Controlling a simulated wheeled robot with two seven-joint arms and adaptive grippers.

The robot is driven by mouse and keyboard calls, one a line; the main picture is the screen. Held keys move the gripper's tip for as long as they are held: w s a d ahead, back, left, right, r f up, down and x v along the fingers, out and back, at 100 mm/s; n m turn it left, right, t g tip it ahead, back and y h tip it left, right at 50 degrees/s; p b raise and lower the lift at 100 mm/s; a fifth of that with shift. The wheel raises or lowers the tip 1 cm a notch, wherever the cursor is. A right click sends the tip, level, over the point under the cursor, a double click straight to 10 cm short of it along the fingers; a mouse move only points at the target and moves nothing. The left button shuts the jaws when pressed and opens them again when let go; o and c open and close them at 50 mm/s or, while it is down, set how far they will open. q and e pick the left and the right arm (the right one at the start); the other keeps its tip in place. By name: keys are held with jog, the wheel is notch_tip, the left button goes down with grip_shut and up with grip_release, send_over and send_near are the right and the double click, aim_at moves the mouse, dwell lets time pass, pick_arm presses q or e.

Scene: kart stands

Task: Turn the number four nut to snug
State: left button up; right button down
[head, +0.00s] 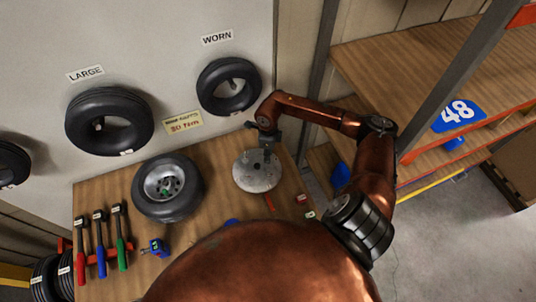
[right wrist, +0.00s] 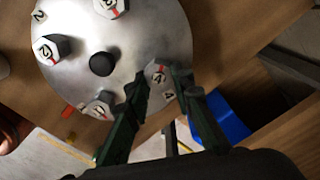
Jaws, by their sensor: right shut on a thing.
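The round silver hub plate (head: 256,183) lies on the wooden bench; in the right wrist view the plate (right wrist: 145,35) carries a dark central knob (right wrist: 103,64) and several numbered nuts. The nut with the 4 mark (right wrist: 158,74) sits at the plate's near edge, with a red line on its top. My right gripper (right wrist: 160,84) is shut on this nut, one finger on each side; the fingers hide part of it. In the head view my right gripper (head: 264,150) reaches down onto the plate. Another nut marked 2 (right wrist: 47,50) is across the plate. My left gripper is not in view.
A wheel with tyre (head: 168,188) lies left of the plate. Tools with red, blue and green handles (head: 101,240) and a blue device (head: 158,247) are further left. Tyres hang on the wall under LARGE (head: 108,121) and WORN (head: 229,87). Shelves (head: 430,75) stand at right.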

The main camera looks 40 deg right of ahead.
jog(key=shift+m, duration=0.4)
jog(key=m+b, duration=0.1)
jog(key=m, duration=0.1)
jog(key=shift+a+m+b, duration=0.1)
jog(key=shift+m+b, duration=0.2)
jog(key=shift+b, duration=0.1)
jog(key=m+b, duration=0.1)
jog(key=m, duration=0.2)
jog(key=shift+a+m, duration=0.1)
jog(key=shift+m, duration=0.3)
jog(key=m+b, duration=0.1)
jog(key=m, duration=0.2)
jog(key=shift+a+m, duration=0.1)
jog(key=shift+m, duration=0.2)
jog(key=m+b, duration=0.1)
jog(key=m, duration=0.2)
jog(key=shift+a+m, duration=0.1)
jog(key=shift+m, duration=0.2)
jog(key=m+b, duration=0.1)
jog(key=m, duration=0.5)
jog(key=shift+w+a, duration=0.1)
jog(key=shift+w, duration=0.05)
jog(key=m, duration=0.6)
jog(key=shift+w+r, duration=0.1)
jog(key=shift+w, duration=0.05)
jog(key=shift+m, duration=0.4)
jog(key=c, duration=1.7)
grip_release()
